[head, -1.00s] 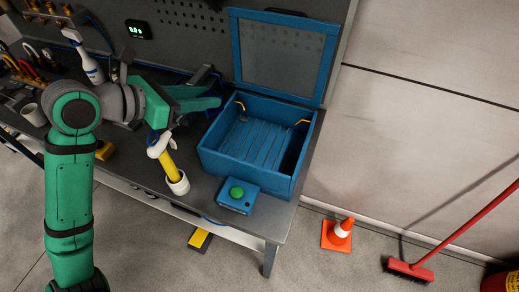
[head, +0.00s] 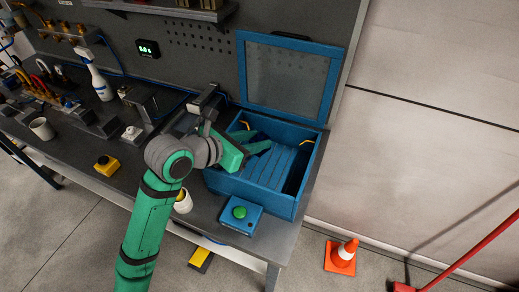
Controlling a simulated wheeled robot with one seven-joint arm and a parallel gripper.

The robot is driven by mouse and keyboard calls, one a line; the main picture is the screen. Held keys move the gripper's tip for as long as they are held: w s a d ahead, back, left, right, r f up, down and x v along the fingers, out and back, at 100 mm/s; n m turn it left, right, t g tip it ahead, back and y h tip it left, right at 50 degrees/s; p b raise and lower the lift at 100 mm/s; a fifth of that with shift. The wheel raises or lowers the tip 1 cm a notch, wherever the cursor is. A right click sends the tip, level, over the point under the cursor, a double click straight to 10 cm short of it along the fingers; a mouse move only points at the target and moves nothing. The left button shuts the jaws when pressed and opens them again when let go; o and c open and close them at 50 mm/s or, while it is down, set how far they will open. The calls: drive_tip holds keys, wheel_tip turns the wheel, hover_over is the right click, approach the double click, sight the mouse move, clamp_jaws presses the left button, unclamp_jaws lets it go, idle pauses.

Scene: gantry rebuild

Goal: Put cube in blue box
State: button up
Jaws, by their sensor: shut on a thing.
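The blue box (head: 258,188) stands at the right end of the workbench. Its lid (head: 288,82), a blue frame with a grey panel, stands open at the back. My green gripper (head: 262,146) reaches from the left over the left part of the box opening, with its fingers above the ribbed floor. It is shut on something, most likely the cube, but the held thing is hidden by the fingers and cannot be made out. No cube shows on the box floor that I can see; part of the floor is covered by my gripper.
A small blue box with a green button (head: 239,212) stands in front of the blue box. A white cup (head: 184,202) is partly behind my arm. A yellow switch box (head: 107,165), spray bottle (head: 98,78) and mug (head: 42,128) stand left. A traffic cone (head: 342,256) is on the floor.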

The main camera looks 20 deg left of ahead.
drive_tip(key=shift+w+d+f, duration=0.2)
drive_tip(key=shift+d+f, duration=0.05)
drive_tip(key=shift+f, duration=0.1)
drive_tip(key=shift+w+d+f, duration=0.1)
drive_tip(key=shift+d+f, duration=0.1)
drive_tip(key=shift+f, duration=1.6)
drive_tip(key=shift+f, duration=0.6)
drive_tip(key=o, duration=1.2)
